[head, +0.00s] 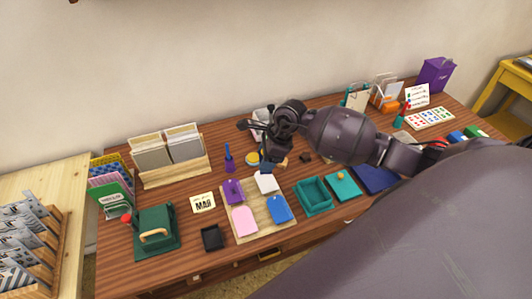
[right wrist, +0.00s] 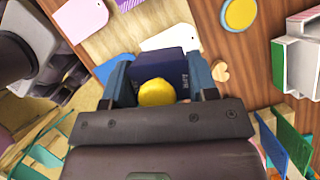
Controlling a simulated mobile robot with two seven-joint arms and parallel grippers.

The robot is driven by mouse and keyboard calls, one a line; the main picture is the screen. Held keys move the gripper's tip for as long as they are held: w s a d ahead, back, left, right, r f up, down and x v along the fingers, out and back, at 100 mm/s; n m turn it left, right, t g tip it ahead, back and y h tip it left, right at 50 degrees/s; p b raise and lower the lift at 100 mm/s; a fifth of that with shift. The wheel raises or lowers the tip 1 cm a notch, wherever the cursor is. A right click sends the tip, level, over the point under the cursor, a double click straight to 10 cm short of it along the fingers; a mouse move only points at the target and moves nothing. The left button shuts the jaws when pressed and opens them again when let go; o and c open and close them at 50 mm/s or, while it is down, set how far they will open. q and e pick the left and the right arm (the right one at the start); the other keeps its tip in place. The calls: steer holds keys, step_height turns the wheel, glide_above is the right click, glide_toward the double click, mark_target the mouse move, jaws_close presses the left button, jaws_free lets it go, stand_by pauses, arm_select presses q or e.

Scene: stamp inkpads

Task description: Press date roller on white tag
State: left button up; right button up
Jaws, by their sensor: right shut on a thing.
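My right gripper (head: 268,165) is over the table's middle, at the back edge of the tag board. In the right wrist view, my right gripper (right wrist: 158,85) is shut on a dark blue date roller (right wrist: 172,65) with a yellow knob on top. The white tag (head: 266,184) lies on the wooden board, just in front of the gripper in the head view. In the right wrist view the white tag (right wrist: 172,38) lies just beyond the roller, which may cover part of it. I cannot tell whether the roller touches the tag. My left gripper is in neither view.
Pink (head: 244,220), purple (head: 233,190) and blue (head: 281,208) tags share the board. A yellow round pad (right wrist: 240,13) lies near the roller. A teal tray (head: 313,196) stands right of the board, a black pad (head: 212,237) left of it.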

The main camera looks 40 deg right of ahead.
mark_target(266, 182)
steer(key=shift+w+d, duration=0.35)
steer(key=shift+d, duration=0.05)
steer(key=shift+f+n, duration=0.1)
steer(key=shift+n, duration=0.2)
steer(key=shift+s+a, duration=0.2)
steer(key=shift+s, duration=0.15)
steer(key=shift+w+f+b, duration=0.15)
steer(key=shift+f+b, duration=0.45)
steer(key=shift+f, duration=0.3)
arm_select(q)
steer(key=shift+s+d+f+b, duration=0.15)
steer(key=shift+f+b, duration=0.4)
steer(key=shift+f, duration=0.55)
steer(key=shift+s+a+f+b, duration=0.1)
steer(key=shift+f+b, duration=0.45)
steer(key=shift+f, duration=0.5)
arm_select(e)
steer(key=shift+f, duration=1.95)
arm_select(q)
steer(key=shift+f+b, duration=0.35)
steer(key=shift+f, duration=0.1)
arm_select(e)
steer(key=shift+f, duration=0.55)
steer(key=shift+d+r+p, duration=0.1)
steer(key=shift+r+p, duration=1.95)
steer(key=shift+r, duration=1.5)
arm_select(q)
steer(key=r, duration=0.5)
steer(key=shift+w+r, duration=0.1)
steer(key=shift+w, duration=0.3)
